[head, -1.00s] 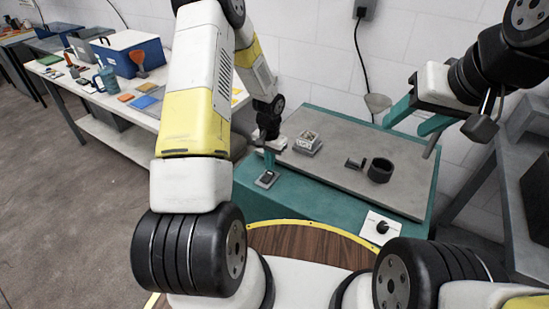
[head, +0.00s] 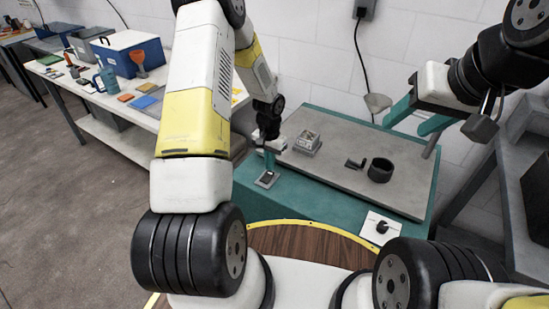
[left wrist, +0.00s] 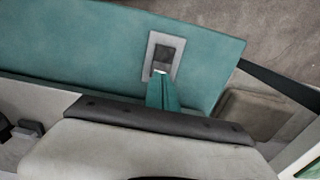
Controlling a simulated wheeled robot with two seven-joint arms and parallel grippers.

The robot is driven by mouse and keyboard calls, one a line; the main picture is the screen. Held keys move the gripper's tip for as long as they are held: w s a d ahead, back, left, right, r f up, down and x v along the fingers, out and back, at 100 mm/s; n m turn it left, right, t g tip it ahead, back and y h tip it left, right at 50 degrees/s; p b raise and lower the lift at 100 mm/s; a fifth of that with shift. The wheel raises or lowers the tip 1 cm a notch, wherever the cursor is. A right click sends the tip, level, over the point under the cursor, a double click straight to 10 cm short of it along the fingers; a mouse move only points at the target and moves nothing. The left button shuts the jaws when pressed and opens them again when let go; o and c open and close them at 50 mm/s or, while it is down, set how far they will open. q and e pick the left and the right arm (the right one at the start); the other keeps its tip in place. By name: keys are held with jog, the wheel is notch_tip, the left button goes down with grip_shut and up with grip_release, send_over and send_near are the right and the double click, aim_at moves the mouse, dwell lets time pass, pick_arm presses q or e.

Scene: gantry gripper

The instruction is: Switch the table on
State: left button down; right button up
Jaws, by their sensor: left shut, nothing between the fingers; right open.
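The table (head: 252,200) is a teal block with a grey top plate (head: 340,178). A small rocker switch in a pale frame (head: 267,180) sits on its teal surface at the left; its dark rocker (left wrist: 168,54) shows in the left wrist view. My left gripper (head: 269,171) is shut and empty, its teal fingertips pointing down at the switch. In the left wrist view the fingertips (left wrist: 161,76) overlap the frame's lower part, at the rocker's near end; whether they press it I cannot tell. My right gripper (head: 416,118) is open and empty above the table's right side.
A black knob on a white plate (head: 371,235) is at the table's front right. On the top plate are a black ring (head: 380,170), a small dark part (head: 355,163) and a small box (head: 307,142). A cluttered bench (head: 120,110) stands at left.

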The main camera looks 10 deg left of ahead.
pick_arm(q)
jog(key=shift+f, duration=1.05)
dwell(0.4)
jog(key=shift+r, duration=3.55)
notch_tip(320, 180, up, 10)
jog(key=r+t, duration=0.1)
send_over(270, 173)
jog(key=s, duration=0.1)
jog(key=s+r+n+t, duration=0.2)
jog(key=s+r, duration=0.4)
jog(key=r, duration=0.5)
jog(key=s+d+r+t+h, duration=0.1)
jog(key=s+r, duration=0.4)
jog(key=s, duration=0.3)
jog(key=s+d+r+n+t+h, duration=0.1)
jog(key=s+r+t, duration=0.1)
jog(key=s+r, duration=0.4)
jog(key=s, duration=0.3)
jog(key=shift+r, duration=0.2)
